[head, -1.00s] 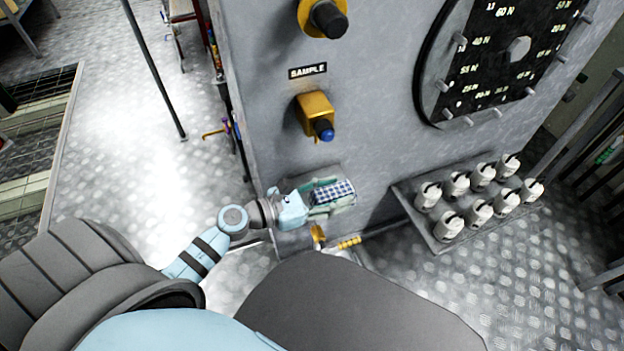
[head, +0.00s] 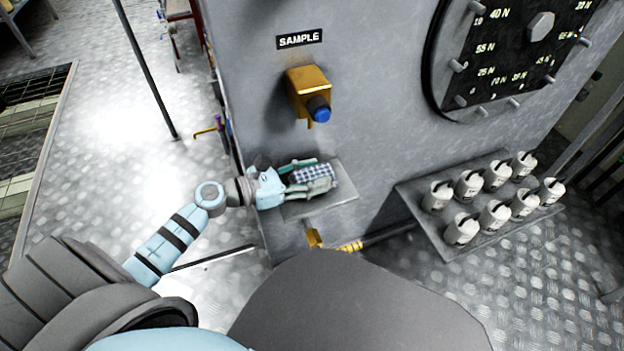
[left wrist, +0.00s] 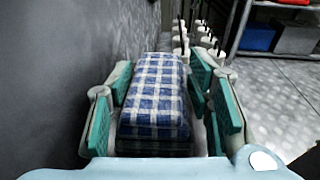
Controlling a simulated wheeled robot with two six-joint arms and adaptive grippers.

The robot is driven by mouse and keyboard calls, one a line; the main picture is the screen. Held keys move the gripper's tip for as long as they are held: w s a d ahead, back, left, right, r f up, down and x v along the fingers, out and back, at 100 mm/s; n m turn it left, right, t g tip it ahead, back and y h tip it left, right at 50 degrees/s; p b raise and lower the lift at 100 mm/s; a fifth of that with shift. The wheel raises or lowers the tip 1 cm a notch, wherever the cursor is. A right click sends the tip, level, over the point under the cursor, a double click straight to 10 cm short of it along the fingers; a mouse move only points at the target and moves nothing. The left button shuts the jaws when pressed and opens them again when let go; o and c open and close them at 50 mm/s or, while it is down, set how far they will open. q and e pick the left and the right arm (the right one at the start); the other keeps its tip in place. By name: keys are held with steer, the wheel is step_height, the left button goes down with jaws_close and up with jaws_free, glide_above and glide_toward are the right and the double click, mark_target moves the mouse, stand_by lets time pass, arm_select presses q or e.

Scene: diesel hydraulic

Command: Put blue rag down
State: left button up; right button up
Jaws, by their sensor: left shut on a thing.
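The blue rag (head: 313,173) is a folded blue-and-white checked cloth. My left gripper (head: 312,175) is shut on it, just above or at a small grey shelf (head: 335,197) on the grey panel. I cannot tell whether the rag touches the shelf. In the left wrist view the rag (left wrist: 158,92) lies lengthwise between the teal-padded fingers (left wrist: 165,100), with the wall close on the left. My right gripper is not in view.
A gold valve with a blue tip (head: 310,95) sticks out above the shelf under a SAMPLE label (head: 299,39). A second shelf (head: 455,242) at right bears several white bottles. A large round dial (head: 520,50) is on the panel. A brass fitting (head: 314,237) sits below.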

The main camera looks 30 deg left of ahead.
arm_select(q)
steer(key=o, duration=1.1)
steer(key=shift+o, duration=0.2)
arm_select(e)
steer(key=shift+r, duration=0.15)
arm_select(q)
steer(key=shift+r, duration=0.1)
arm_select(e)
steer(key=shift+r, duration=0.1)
arm_select(q)
steer(key=p+v, duration=0.1)
steer(key=v, duration=0.6)
steer(key=shift+s+a, duration=0.25)
steer(key=shift+s, duration=0.05)
steer(key=p+v, duration=0.2)
steer(key=v, duration=0.2)
steer(key=shift+s+a+r+p, duration=0.1)
steer(key=shift+s+p, duration=0.05)
steer(key=shift+p, duration=0.2)
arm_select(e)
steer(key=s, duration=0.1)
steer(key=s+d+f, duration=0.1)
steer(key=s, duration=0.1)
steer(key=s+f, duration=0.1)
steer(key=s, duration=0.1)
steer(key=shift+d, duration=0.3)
